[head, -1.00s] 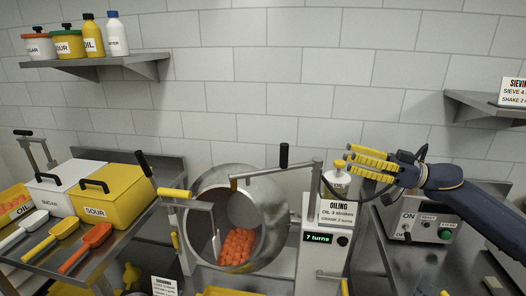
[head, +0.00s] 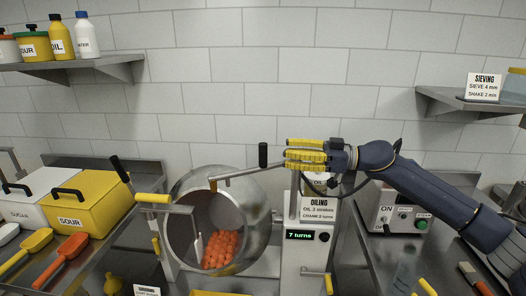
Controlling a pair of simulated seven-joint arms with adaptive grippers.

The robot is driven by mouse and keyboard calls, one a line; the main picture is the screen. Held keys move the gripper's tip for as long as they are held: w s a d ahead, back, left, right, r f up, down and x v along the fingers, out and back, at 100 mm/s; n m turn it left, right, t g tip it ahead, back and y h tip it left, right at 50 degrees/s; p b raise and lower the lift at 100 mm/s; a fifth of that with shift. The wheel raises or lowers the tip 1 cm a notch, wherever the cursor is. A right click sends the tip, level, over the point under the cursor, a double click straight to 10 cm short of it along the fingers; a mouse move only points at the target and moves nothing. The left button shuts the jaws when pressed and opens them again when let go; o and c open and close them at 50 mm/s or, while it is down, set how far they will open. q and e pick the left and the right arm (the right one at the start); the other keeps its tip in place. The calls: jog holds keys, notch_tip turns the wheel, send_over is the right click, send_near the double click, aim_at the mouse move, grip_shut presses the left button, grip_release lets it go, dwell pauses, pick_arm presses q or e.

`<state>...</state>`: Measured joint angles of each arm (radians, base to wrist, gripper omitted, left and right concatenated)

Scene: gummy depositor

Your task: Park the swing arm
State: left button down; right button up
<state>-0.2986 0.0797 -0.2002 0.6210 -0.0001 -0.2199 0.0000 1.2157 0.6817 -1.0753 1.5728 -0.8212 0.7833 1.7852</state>
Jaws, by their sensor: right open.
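The swing arm (head: 245,177) is a grey metal bar. It reaches left from the oiling station to the mouth of the steel drum (head: 255,220), where its copper-coloured tip sits over the opening. A black upright knob (head: 263,155) stands on the bar. My right gripper (head: 288,155) is open, with yellow fingers pointing left, just right of the knob and apart from it in the picture. It hides the bar's right end and part of the OIL bottle (head: 318,184). My left gripper is not in view.
The oiling station's display (head: 299,235) reads "7 turns". Orange gummies (head: 221,248) lie in the drum. A yellow-handled crank (head: 151,197) stands at the drum's left. A yellow SOUR bin (head: 88,200) and scoops are at left; a control box (head: 402,218) is at right.

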aim_at(263, 165)
jog(key=a, duration=0.5)
jog(key=w+a, duration=0.1)
jog(key=a, duration=0.1)
jog(key=shift+a, duration=0.25)
jog(key=shift+w, duration=0.1)
grip_shut()
